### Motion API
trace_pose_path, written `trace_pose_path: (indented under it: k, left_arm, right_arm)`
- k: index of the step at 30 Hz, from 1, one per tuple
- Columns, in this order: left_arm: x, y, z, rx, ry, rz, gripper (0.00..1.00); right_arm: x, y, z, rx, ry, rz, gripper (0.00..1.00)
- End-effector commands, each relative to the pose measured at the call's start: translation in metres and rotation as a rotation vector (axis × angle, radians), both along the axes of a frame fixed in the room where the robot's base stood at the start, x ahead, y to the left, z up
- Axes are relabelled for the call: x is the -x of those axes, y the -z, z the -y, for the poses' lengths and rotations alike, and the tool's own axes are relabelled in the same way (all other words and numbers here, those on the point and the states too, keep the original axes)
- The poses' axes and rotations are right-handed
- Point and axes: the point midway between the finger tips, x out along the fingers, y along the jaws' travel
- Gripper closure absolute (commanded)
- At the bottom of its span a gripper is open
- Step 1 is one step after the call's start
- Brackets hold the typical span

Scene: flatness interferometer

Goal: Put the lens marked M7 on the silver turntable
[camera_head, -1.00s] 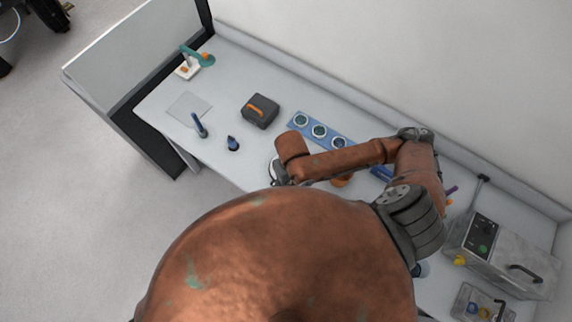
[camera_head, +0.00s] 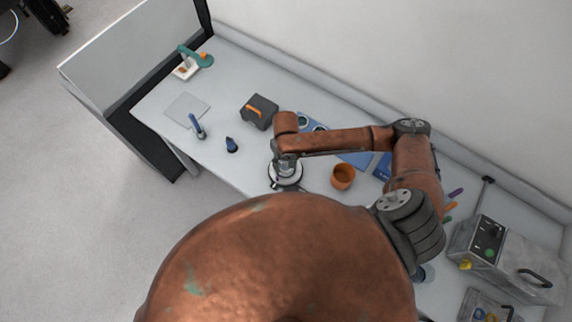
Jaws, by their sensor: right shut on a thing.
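My right gripper (camera_head: 285,170) is over the silver turntable (camera_head: 293,184), low and close to its top. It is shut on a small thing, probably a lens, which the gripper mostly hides. I cannot read any marking, nor tell whether the held thing touches the turntable. Dark round lenses sit in a blue rack (camera_head: 355,158) behind my right forearm. Two of them, a left one (camera_head: 303,120) and another (camera_head: 319,128), show partly above the arm. My left gripper is not in view.
An orange cup (camera_head: 343,177) stands right of the turntable. A dark case with an orange handle (camera_head: 259,111), a blue bottle (camera_head: 232,145) and a blue upright tool (camera_head: 197,127) stand to the left. A grey instrument box (camera_head: 505,258) is at the right. The wall bounds the back.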

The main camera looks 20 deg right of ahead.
Motion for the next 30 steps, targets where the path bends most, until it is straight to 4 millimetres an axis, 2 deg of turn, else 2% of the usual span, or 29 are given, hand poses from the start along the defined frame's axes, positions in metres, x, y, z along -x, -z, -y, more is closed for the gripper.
trace_pose_path:
  k: [3,5,15,16,23,30]
  left_arm:
    - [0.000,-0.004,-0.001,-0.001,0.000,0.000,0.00]
    - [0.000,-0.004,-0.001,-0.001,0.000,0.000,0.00]
    - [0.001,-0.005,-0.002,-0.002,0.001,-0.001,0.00]
    - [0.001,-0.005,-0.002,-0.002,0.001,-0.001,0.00]
    - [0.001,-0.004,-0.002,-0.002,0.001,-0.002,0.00]
    - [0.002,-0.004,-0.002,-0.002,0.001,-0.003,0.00]
  right_arm:
    - [0.002,0.017,0.000,0.001,0.000,-0.004,0.81]
    - [0.001,0.022,0.000,0.000,-0.001,-0.002,0.81]
    - [0.002,0.025,-0.001,-0.001,0.000,-0.003,0.81]
    - [0.002,0.025,0.000,-0.001,-0.001,-0.003,0.53]
    - [0.002,0.025,0.000,0.000,-0.001,-0.003,0.37]
    - [0.002,0.025,0.000,0.000,-0.001,-0.002,0.37]
